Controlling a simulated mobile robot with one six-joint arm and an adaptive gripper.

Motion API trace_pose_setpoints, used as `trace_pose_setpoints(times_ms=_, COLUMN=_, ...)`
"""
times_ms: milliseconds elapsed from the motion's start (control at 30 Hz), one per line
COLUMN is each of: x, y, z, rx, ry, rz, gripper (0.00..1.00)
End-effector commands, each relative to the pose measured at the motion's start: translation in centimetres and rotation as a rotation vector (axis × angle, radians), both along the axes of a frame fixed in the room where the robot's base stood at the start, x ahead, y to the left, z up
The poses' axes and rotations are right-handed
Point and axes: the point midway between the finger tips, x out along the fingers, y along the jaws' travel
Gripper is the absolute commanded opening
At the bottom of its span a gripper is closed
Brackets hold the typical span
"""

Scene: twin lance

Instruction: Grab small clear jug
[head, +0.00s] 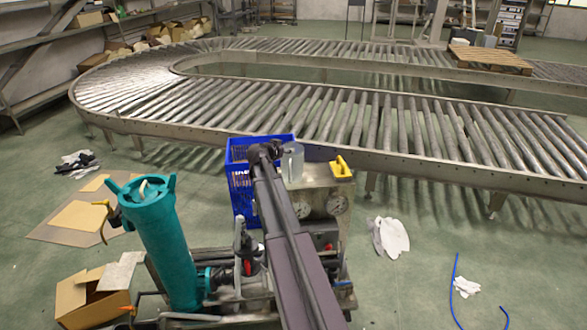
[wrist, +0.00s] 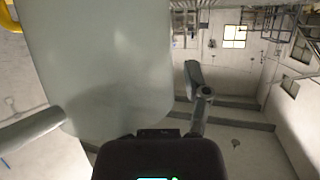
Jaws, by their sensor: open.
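The small clear jug (head: 292,163) stands on a metal cart top in the head view, just right of my gripper (head: 272,150). In the wrist view the jug (wrist: 100,55) is a large, pale, see-through shape filling the upper left and middle. My gripper (wrist: 126,95) is open, with one finger at the left and one at the right of the jug's near end. The right finger shows a small gap from the jug. Whether the left finger touches it I cannot tell. The jug's handle is not clear in either view.
A blue crate (head: 241,190) stands close on the left of my gripper. A yellow object (head: 341,167) lies on the cart top (head: 318,180), right of the jug. A roller conveyor (head: 330,110) runs behind. White cloths (head: 390,238) lie on the floor at the right.

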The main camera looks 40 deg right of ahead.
Motion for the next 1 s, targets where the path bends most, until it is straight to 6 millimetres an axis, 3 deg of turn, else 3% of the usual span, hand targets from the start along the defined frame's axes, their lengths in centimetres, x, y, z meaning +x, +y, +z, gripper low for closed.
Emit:
trace_pose_setpoints(times_ms=300, x=0.03, y=0.07, z=0.01, rx=0.0, ry=0.0, rz=0.0, gripper=0.61)
trace_pose_setpoints(times_ms=367, x=0.02, y=0.07, z=0.01, rx=0.0, ry=0.0, rz=0.0, gripper=0.46)
trace_pose_setpoints(times_ms=500, x=0.05, y=0.1, z=0.01, rx=0.0, ry=0.0, rz=0.001, gripper=0.05)
trace_pose_setpoints(times_ms=533, x=0.05, y=0.1, z=0.01, rx=0.0, ry=0.0, rz=0.001, gripper=0.0)
trace_pose_setpoints(times_ms=1000, x=0.09, y=0.16, z=0.12, rx=0.0, ry=0.0, rz=0.001, gripper=0.0)
